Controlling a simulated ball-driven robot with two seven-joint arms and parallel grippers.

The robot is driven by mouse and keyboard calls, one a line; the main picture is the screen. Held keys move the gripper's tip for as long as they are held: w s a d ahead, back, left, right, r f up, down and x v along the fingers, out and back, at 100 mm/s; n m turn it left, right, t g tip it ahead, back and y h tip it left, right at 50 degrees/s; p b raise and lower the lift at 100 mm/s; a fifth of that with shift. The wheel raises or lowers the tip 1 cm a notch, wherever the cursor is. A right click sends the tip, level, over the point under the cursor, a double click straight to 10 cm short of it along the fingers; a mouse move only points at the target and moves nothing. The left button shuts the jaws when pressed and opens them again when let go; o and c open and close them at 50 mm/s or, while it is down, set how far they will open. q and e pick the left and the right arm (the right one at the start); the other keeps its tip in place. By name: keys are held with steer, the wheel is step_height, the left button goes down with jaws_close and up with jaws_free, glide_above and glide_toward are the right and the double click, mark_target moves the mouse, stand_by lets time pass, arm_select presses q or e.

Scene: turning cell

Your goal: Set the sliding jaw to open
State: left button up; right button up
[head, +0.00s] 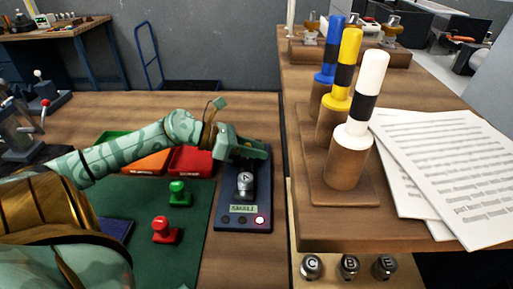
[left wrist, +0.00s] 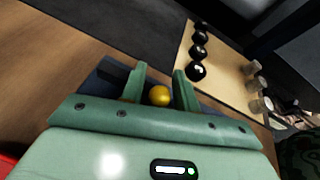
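A dark blue fixture (head: 231,218) stands on the wooden bench, with a "SMALL" label and three small round lights at its near end; the right light glows. A metal cylinder marked with a letter (head: 245,184) stands on it. My left gripper (head: 256,151) is over the fixture's far end and covers that part, so the sliding jaw's position cannot be made out. In the left wrist view, its two fingers (left wrist: 160,88) are apart, with a yellow ball knob (left wrist: 160,96) between them and narrow gaps beside it. My right gripper is not in view.
Red (head: 192,161) and orange (head: 146,162) bins and a green mat (head: 150,206) lie to the left, with green (head: 179,194) and red (head: 165,231) stamp-like pieces. At right, a wooden rack (head: 345,190) holds blue, yellow and white-topped handles beside papers (head: 450,165). Metal cylinders (head: 311,266) stand in front.

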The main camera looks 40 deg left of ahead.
arm_select(q)
jaws_close()
steer(key=w+a+b, duration=0.2)
steer(key=b, duration=0.1)
steer(key=shift+w+a+f, duration=0.1)
steer(key=shift+w+f, duration=0.1)
steer(key=shift+w, duration=0.15)
steer(key=shift+r, duration=0.35)
steer(key=shift+o, duration=1.9)
jaws_free()
steer(key=shift+a, duration=0.1)
